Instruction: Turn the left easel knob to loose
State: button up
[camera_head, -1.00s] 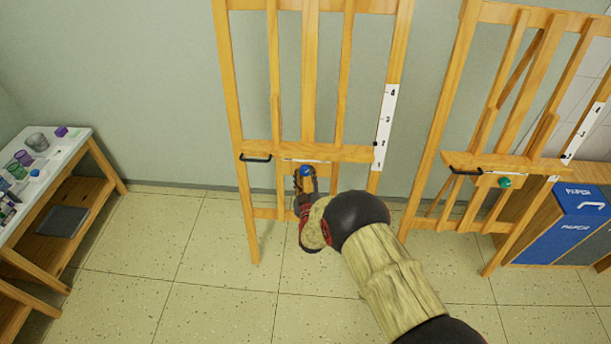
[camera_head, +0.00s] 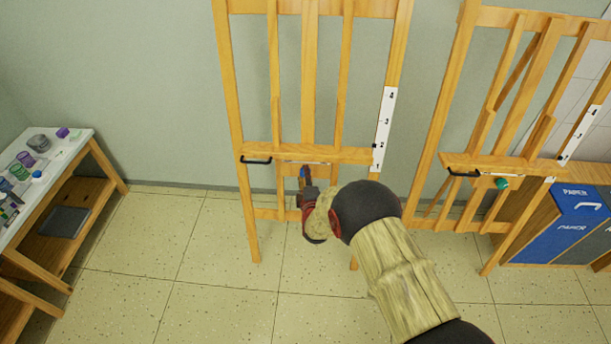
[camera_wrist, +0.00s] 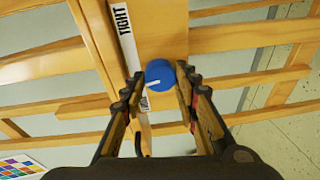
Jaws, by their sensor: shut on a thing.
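The left easel (camera_head: 228,80) stands upright against the wall, with its blue knob (camera_wrist: 160,75) below the tray ledge. In the wrist view the knob has a white mark pointing left, beside a white strip (camera_wrist: 126,38) reading "TIGHT". My gripper (camera_wrist: 158,84) is shut on the knob, one finger on each side. In the head view my gripper (camera_head: 304,178) is at the knob from below and hides most of it. The rest of the strip's lettering is covered or unreadable.
A second easel (camera_head: 460,70) with a green knob (camera_head: 502,183) stands at the right. A blue paper bin (camera_head: 570,220) is at the far right. A table (camera_head: 70,150) with art supplies is at the left. The tiled floor (camera_head: 180,290) between is clear.

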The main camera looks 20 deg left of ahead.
jog(key=shift+a+r+n+g+h+p, duration=0.1)
jog(key=shift+n+g+h+p, duration=0.3)
jog(key=shift+n+p, duration=1.3)
jog(key=shift+a+r+n+g+h+p, duration=0.1)
jog(key=shift+n+h+p, duration=0.5)
jog(key=shift+n, duration=2.1)
jog(key=o, duration=1.2)
jog(key=shift+f, duration=0.1)
jog(key=shift+c, duration=0.2)
jog(key=v, duration=1.2)
